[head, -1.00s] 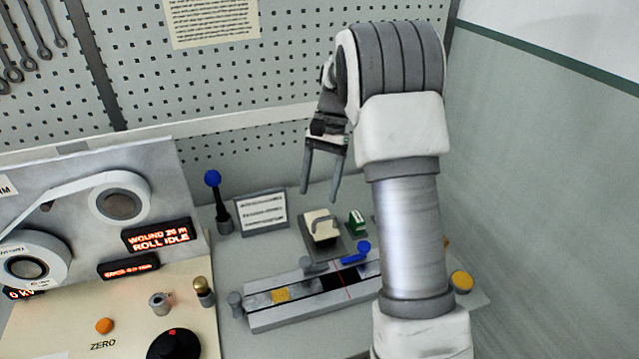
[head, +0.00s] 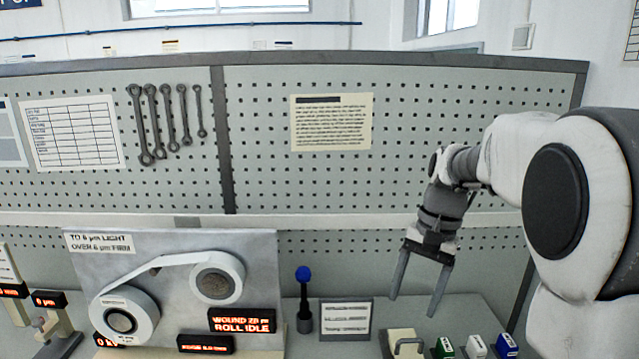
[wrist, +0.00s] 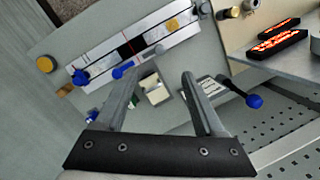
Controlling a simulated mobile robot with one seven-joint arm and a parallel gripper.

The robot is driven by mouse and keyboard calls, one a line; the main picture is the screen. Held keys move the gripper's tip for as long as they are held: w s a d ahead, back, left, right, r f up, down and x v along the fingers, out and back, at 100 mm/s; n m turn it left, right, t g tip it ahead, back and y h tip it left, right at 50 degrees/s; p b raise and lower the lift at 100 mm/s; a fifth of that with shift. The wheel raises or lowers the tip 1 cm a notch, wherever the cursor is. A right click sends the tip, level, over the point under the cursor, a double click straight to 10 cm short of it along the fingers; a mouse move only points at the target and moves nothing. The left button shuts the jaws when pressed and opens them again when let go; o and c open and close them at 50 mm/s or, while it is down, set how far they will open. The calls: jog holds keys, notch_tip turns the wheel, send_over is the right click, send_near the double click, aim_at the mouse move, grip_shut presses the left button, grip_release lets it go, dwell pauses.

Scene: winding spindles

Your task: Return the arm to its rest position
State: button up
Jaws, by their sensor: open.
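My gripper (head: 413,306) hangs fingers down in the head view, right of centre, in front of the pegboard. Its two grey fingers are apart with nothing between them. My white and grey arm (head: 575,215) bends in from the right edge. In the wrist view the open fingers (wrist: 168,74) point over the bench. A cream block with a grey handle (head: 405,343) shows below the fingers in the head view, and the gripper is clear of it.
The winding panel (head: 265,265) with two rolls stands left of my gripper. A blue-knobbed lever (head: 303,300) and a small sign (head: 346,317) stand between. Green, white and blue small blocks (head: 474,346) sit at lower right. A slotted rail (wrist: 135,45) lies on the bench.

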jog(key=s+a+r+n+t+h, duration=0.2)
jog(key=s+n+t, duration=0.4)
jog(key=s, duration=1.3)
jog(key=shift+s+a+r, duration=0.15)
jog(key=shift+a+r, duration=0.4)
jog(key=shift+r, duration=0.05)
